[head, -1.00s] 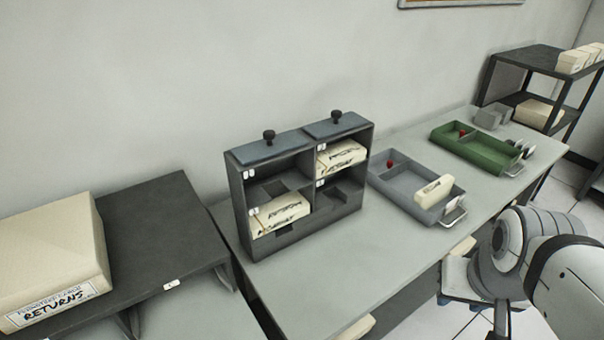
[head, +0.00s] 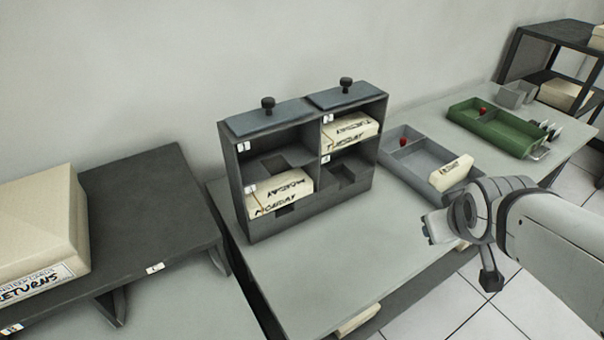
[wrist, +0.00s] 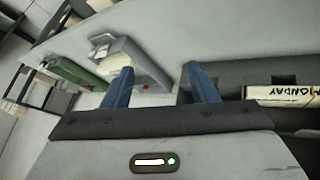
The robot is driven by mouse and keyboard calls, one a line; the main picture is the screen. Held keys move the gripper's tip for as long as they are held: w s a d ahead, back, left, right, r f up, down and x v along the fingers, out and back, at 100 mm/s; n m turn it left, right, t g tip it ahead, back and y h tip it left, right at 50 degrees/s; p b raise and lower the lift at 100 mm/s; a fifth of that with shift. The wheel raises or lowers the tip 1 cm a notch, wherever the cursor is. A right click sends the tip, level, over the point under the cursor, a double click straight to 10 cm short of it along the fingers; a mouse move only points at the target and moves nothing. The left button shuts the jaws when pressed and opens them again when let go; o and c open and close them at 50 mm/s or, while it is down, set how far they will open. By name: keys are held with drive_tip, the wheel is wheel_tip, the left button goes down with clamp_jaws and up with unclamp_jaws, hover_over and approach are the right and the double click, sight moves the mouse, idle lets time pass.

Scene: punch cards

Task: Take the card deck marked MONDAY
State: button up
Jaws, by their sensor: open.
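The MONDAY card deck (head: 280,192) is a cream block with dark handwriting. It lies in the lower left compartment of a dark grey rack (head: 245,222) on the table. It also shows at the right of the wrist view (wrist: 283,95), its lettering upside down. My gripper (wrist: 160,80) is open, with two blue fingers apart and nothing between them. In the head view my gripper (head: 432,228) is right of the rack and clear of the deck; its fingers are hard to make out there.
A TUESDAY deck (head: 347,131) fills the upper right compartment; the other two look empty. Right of the rack are a grey tray (head: 408,157) holding a cream block and a green tray (head: 490,128). A RETURNS box (head: 35,220) stands on the left shelf.

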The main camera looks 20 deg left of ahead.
drive_tip(key=w+a+f+n+t+y+b, duration=0.1)
drive_tip(key=w+a+f+n+t+b, duration=0.15)
drive_tip(key=w+a+f+n, duration=0.2)
drive_tip(key=n+y+b, duration=1.2)
drive_tip(key=n+y, duration=0.1)
drive_tip(key=n, duration=0.6)
approach(276, 191)
drive_tip(key=shift+m+t, duration=0.25)
drive_tip(key=w+a+f, duration=0.2)
drive_tip(key=w, duration=0.1)
drive_tip(key=shift+f, duration=0.25)
drive_tip(key=shift+a+r+y, duration=0.1)
drive_tip(key=shift+a+y, duration=0.2)
drive_tip(key=shift+a, duration=0.05)
drive_tip(key=p+x, duration=0.1)
drive_tip(key=x, duration=0.6)
drive_tip(key=shift+a, duration=0.25)
drive_tip(key=shift+r, duration=0.1)
clamp_jaws()
